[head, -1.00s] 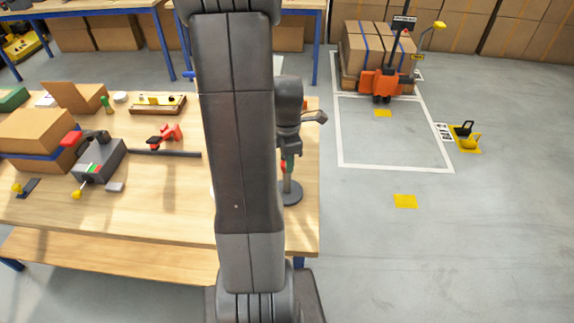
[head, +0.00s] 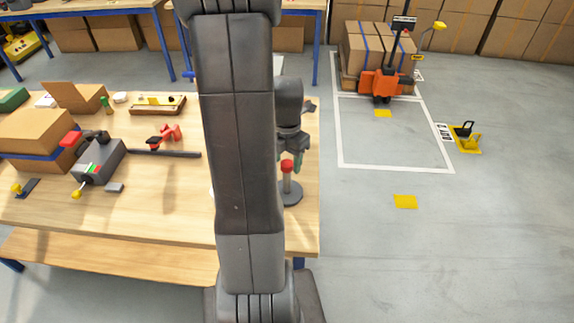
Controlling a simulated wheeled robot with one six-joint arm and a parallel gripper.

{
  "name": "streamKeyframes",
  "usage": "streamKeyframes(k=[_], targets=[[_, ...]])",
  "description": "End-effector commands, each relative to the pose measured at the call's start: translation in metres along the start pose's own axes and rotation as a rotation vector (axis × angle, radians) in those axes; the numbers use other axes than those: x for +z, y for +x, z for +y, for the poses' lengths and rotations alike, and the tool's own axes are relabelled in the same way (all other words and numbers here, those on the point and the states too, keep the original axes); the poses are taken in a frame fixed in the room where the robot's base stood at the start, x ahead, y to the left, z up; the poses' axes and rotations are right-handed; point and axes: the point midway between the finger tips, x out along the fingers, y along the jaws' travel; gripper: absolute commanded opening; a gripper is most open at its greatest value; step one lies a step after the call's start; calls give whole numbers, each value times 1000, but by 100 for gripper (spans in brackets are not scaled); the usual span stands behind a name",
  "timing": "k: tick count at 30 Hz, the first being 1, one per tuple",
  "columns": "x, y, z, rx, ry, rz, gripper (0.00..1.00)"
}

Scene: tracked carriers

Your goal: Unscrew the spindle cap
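The red spindle cap (head: 287,166) sits at the top of a short grey spindle, which stands upright on a round dark base (head: 291,193) near the right edge of the workbench. My gripper (head: 297,162) points down at the cap, just behind and to its right in the head view. Green shows at its fingers. My upright arm hides the area left of the spindle. I cannot tell whether the fingers touch the cap or how far apart they are.
The wooden workbench (head: 150,210) holds a grey box device (head: 98,160), a dark bar (head: 175,154), red parts (head: 170,132), a wooden tray (head: 158,105) and cardboard boxes (head: 35,132). Open floor lies to the right, with an orange pallet truck (head: 385,83) further back.

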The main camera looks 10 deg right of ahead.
Motion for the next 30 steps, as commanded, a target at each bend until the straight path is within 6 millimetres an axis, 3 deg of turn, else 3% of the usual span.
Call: streamKeyframes(k=[11,30], targets=[[0,0,0,1,70,-1,53],[0,0,0,1,767,-1,53]])
